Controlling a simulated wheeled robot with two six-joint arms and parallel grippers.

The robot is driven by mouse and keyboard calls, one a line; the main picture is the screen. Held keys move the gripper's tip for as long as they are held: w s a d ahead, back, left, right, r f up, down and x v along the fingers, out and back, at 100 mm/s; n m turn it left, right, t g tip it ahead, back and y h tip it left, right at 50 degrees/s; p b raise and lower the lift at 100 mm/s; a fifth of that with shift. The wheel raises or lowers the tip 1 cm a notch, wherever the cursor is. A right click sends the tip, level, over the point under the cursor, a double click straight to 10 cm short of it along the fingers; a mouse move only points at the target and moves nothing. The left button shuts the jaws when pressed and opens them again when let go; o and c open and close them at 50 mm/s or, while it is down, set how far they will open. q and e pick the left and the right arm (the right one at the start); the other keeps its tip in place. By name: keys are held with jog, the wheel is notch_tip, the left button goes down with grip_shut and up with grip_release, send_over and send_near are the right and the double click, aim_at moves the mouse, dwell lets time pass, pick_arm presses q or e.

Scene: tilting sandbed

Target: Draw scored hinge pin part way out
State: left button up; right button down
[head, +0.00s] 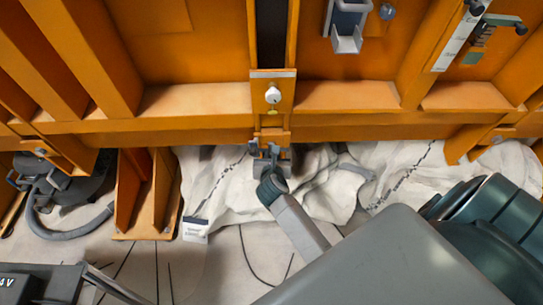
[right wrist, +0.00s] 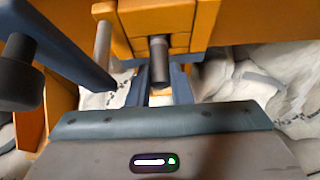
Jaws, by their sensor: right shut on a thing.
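The hinge pin (right wrist: 159,62) is a dark grey cylinder. In the right wrist view it stands out of the underside of an orange hinge block (right wrist: 158,20). My right gripper (right wrist: 160,88) is shut on it, with a blue-grey finger on each side. In the head view my right gripper (head: 268,154) is just under the orange beam, below a plate with a white knob (head: 272,95). There the gripper hides most of the pin, and no score mark can be made out. My left gripper is not in view.
The orange frame (head: 190,130) with deep ribs spans the top. Crumpled whitish sheeting (head: 215,180) lies beneath it. An orange bracket (head: 146,195) stands at left, near a dark machine with a grey hose (head: 70,233). A grey holder (head: 347,22) is at upper right.

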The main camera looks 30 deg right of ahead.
jog(key=shift+s+a+f, duration=0.1)
jog(key=shift+s+a, duration=0.2)
jog(key=shift+s, duration=0.2)
jog(key=shift+s+a+f, duration=0.1)
jog(key=shift+s+a, duration=0.2)
jog(key=shift+s, duration=0.2)
jog(key=shift+s, duration=0.1)
dwell(0.7)
